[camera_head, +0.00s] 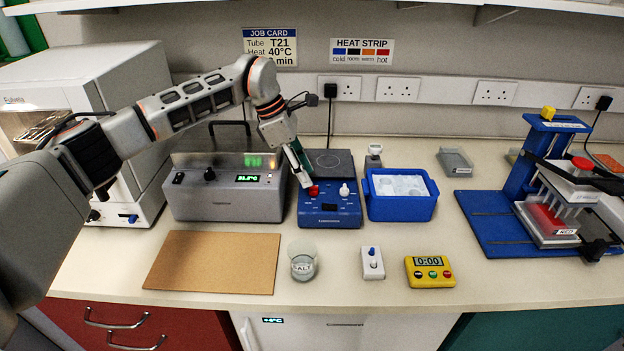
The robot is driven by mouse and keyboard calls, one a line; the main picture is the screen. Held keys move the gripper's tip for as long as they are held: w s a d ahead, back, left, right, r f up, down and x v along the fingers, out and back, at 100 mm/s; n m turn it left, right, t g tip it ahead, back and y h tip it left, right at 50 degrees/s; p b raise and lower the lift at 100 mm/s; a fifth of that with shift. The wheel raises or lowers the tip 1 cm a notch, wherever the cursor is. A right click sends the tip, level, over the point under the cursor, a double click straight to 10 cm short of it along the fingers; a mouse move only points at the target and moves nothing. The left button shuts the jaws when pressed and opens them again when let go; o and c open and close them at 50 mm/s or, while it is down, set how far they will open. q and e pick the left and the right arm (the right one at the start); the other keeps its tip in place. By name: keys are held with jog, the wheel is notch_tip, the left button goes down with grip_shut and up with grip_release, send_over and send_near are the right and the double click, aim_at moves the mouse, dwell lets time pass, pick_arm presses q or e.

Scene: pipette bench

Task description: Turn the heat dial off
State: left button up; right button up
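A blue hotplate unit (331,213) with a dark square top stands at the middle of the bench. On its front part are a red dial (314,190) at the left and a white dial (344,190) at the right. My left gripper (304,179) points down at the unit's left side, its tip right beside the red dial. Its fingers look close together, but I cannot tell whether they are shut or touch the dial. A grey heater box (224,202) to the left has a black knob (210,174) and a lit green display (247,178). My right gripper is not in view.
A blue tub (402,208) stands close right of the hotplate unit. In front are a brown board (212,262), a salt jar (302,264), a small white switch box (372,263) and a yellow timer (430,271). A blue-based press (489,225) stands at the right.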

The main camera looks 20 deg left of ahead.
aim_at(314, 189)
pick_arm(q)
jog(key=x, duration=0.3)
jog(key=shift+w+d+f, duration=0.1)
jog(key=shift+d+f, duration=0.05)
jog(key=shift+f, duration=0.1)
jog(key=shift+d+f+p, duration=0.15)
jog(key=shift+f+p, duration=0.15)
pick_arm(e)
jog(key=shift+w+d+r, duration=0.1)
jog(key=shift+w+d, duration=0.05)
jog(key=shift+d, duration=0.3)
pick_arm(q)
jog(key=shift+w, duration=0.1)
grip_shut()
